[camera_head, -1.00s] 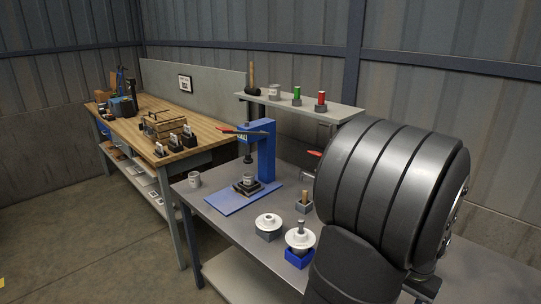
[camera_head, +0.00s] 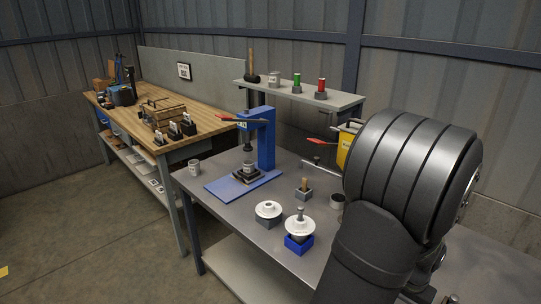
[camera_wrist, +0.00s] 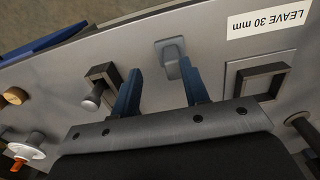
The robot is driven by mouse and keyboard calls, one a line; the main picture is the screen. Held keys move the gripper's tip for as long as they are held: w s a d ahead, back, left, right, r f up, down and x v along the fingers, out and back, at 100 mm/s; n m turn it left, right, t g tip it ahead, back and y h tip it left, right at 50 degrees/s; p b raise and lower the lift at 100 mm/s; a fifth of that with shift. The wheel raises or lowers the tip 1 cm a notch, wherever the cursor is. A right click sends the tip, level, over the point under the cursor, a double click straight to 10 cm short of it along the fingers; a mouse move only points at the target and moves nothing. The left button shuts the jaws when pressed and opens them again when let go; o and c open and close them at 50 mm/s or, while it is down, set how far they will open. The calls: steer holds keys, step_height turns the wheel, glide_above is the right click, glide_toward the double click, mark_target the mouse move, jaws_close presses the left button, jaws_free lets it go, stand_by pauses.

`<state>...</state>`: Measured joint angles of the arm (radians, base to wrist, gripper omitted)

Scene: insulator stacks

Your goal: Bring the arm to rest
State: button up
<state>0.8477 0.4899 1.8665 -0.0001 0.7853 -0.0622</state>
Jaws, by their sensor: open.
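My gripper (camera_wrist: 160,67) is open in the wrist view, its two blue fingers apart with nothing held between them. A grey block-like piece (camera_wrist: 172,52) lies on the bench around the gap beyond the fingertips; whether it touches them I cannot tell. In the head view my dark arm fills the right side and the gripper itself does not show. A white insulator disc (camera_head: 268,209) sits on a grey block, and another white disc with a metal pin (camera_head: 299,227) sits on a blue block. A blue press (camera_head: 266,140) stands behind them.
A wooden-handled piece (camera_head: 303,187) and a yellow container (camera_head: 347,146) stand near my arm. A shelf (camera_head: 330,99) is behind. In the wrist view are a square frame (camera_wrist: 258,75) and a label (camera_wrist: 268,20).

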steer(key=s+d+r, duration=0.3)
steer(key=s+r, duration=0.3)
steer(key=s, duration=0.3)
steer(key=w+a+f+n, duration=0.2)
steer(key=w+a, duration=0.5)
steer(key=w, duration=0.2)
steer(key=w+a+f+n, duration=0.2)
steer(key=w+a, duration=0.6)
steer(key=w, duration=0.1)
steer(key=w+a+f+n, duration=0.2)
steer(key=w+a, duration=0.6)
steer(key=w, duration=0.1)
steer(key=shift+f, duration=0.4)
steer(key=shift+s, duration=0.1)
steer(key=s+d+r+m, duration=0.3)
steer(key=s+d, duration=0.8)
steer(key=d, duration=0.3)
steer(key=shift+s+d+r, duration=0.35)
steer(key=shift+s+d, duration=0.05)
